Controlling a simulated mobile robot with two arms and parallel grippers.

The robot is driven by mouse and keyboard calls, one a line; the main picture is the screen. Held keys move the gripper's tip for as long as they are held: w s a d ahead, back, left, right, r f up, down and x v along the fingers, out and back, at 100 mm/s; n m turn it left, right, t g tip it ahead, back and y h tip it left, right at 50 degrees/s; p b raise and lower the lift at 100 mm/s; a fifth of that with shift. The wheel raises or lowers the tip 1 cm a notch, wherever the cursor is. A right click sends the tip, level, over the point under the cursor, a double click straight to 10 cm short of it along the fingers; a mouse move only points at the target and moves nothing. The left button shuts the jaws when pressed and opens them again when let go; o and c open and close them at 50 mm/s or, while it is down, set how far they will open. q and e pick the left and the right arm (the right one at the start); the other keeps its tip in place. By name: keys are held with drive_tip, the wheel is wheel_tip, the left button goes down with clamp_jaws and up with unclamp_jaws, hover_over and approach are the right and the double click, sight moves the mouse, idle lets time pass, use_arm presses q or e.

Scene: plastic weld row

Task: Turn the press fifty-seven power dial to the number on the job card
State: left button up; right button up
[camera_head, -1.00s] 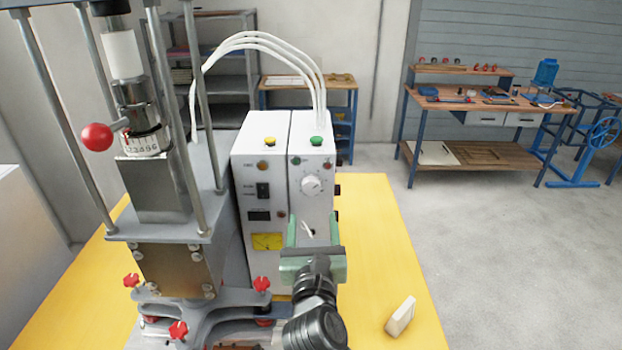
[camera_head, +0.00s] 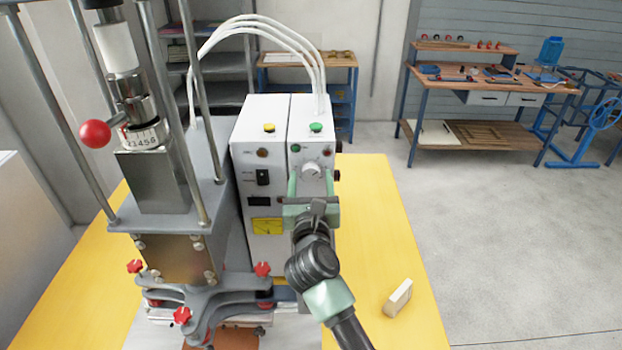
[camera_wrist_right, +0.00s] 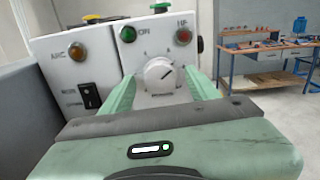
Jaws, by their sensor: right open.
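The power dial (camera_head: 311,171) is a round light knob on the front of the white control box (camera_head: 264,225). In the right wrist view the dial (camera_wrist_right: 160,74) has a dark pointer line slanting up and right; its scale marks are too small to read surely. My right gripper (camera_head: 311,182) is open, its two green fingers pointing at the box. In the wrist view the fingers of this gripper (camera_wrist_right: 161,82) stand left and right of the dial; I cannot tell whether they touch it. I cannot make out a job card. My left gripper is not in view.
The press column with a red ball lever (camera_head: 95,134) and a numbered ring stands at the left. Green (camera_head: 316,127) and yellow (camera_head: 269,128) buttons top the box. A workbench (camera_head: 490,90) stands behind, right.

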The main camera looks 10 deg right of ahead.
drive_tip(key=c, duration=1.3)
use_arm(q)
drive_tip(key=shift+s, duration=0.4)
use_arm(e)
clamp_jaws()
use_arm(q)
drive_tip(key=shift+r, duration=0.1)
use_arm(e)
drive_tip(key=shift+r+n+p, duration=0.1)
drive_tip(key=shift+n+p, duration=0.9)
drive_tip(key=shift+p, duration=0.2)
drive_tip(key=shift+n+p, duration=0.4)
drive_tip(key=shift+n, duration=0.5)
drive_tip(key=n, duration=0.3)
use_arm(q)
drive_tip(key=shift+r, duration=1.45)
use_arm(e)
drive_tip(key=shift+f+n, duration=0.2)
drive_tip(key=shift+n, duration=1.6)
